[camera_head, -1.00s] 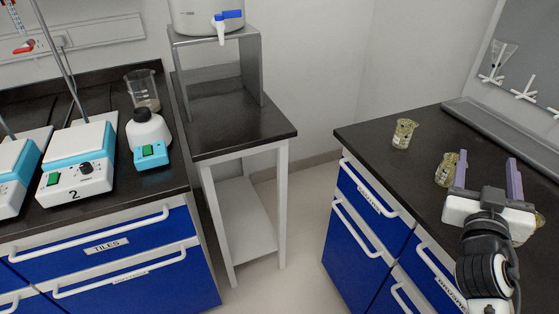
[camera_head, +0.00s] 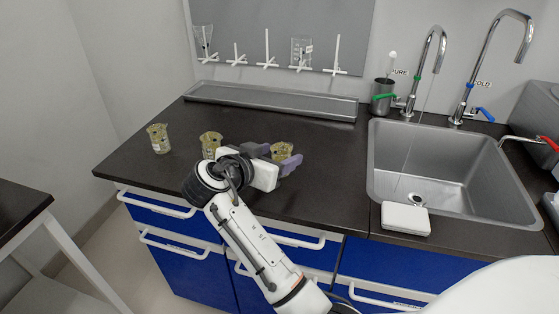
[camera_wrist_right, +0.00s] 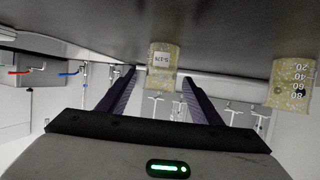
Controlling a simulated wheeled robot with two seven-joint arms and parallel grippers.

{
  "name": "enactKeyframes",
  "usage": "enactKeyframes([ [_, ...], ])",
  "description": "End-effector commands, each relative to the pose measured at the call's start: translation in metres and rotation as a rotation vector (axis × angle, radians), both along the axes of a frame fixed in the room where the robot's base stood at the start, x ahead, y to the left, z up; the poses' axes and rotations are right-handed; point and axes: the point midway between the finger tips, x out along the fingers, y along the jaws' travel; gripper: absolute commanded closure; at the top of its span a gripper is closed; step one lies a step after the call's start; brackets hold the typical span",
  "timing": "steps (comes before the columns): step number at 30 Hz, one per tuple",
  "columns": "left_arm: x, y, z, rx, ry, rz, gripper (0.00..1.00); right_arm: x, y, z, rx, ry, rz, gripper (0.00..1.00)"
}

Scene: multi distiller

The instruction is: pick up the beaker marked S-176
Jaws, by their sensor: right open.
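Three small glass beakers with yellowish, speckled contents stand on the dark counter: a left one (camera_head: 158,138), a middle one (camera_head: 211,144) and a right one (camera_head: 282,151). My right gripper (camera_head: 283,157) is open, with its purple-grey fingers around or just short of the right beaker. In the upside-down right wrist view, a beaker with a white label (camera_wrist_right: 162,66) shows between the open fingers (camera_wrist_right: 159,74), apart from both. Its label is too small to read surely. Another beaker with graduation marks (camera_wrist_right: 293,85) shows at the right there. My left gripper is not in view.
A steel sink (camera_head: 450,165) with taps lies to the right, with a white box (camera_head: 406,218) at its front edge. A metal tray (camera_head: 270,102) runs along the back below a pegboard (camera_head: 290,35). The counter between the beakers and the sink is clear.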

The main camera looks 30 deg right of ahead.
Motion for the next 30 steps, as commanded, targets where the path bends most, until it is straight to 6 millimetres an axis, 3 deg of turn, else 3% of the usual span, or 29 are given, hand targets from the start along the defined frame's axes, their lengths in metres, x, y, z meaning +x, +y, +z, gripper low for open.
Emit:
enactKeyframes([
  [13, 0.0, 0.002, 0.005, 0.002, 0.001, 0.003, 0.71, 0.023, -0.046, -0.026, -0.002, 0.001, 0.001, 0.41],
  [23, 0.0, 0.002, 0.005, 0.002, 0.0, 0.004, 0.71, 0.026, -0.051, -0.03, 0.002, -0.001, 0.002, 0.41],
  [30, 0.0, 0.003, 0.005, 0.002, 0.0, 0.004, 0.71, 0.026, -0.051, -0.03, 0.001, -0.001, 0.003, 0.81],
])
